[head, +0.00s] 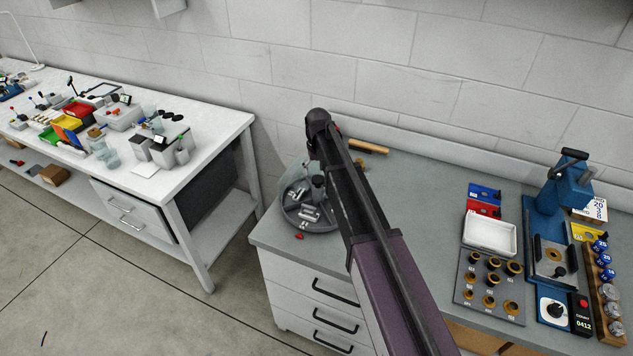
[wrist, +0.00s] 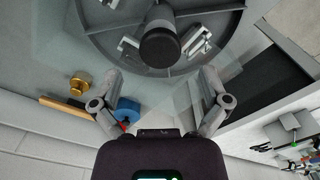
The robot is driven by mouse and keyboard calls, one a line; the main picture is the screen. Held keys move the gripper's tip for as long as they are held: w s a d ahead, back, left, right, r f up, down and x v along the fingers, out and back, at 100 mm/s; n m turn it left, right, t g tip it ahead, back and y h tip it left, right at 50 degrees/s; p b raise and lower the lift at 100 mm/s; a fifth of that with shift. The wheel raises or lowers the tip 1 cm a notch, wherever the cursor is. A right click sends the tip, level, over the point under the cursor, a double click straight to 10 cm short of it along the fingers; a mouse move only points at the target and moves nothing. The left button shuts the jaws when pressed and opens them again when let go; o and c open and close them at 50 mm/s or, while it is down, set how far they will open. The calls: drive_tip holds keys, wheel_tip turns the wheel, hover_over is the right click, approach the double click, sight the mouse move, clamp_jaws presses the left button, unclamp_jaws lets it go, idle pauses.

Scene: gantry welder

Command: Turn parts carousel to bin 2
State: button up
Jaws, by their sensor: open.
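The parts carousel (head: 290,219) is a round grey tray with raised dividers, on the left end of the grey bench. Metal parts lie in some of its compartments, and my arm covers its right side. In the wrist view the carousel (wrist: 100,38) fills the top, with a dark round central knob (wrist: 159,46) and silver parts on either side of it. My gripper (wrist: 161,72) is open and empty, its fingers spread on either side below the knob, apart from it. In the head view my arm mostly hides the gripper. No bin numbers are readable.
A small red piece (head: 299,236) lies by the carousel at the bench's front edge. A wooden bar (head: 368,146) lies behind my arm. In the wrist view a brass piece (wrist: 80,83) and a blue round thing (wrist: 128,108) sit near the left finger. A blue press (head: 552,235) stands right.

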sight(318, 192)
drive_tip(key=shift+f+b, duration=1.2)
drive_tip(key=shift+f, duration=0.25)
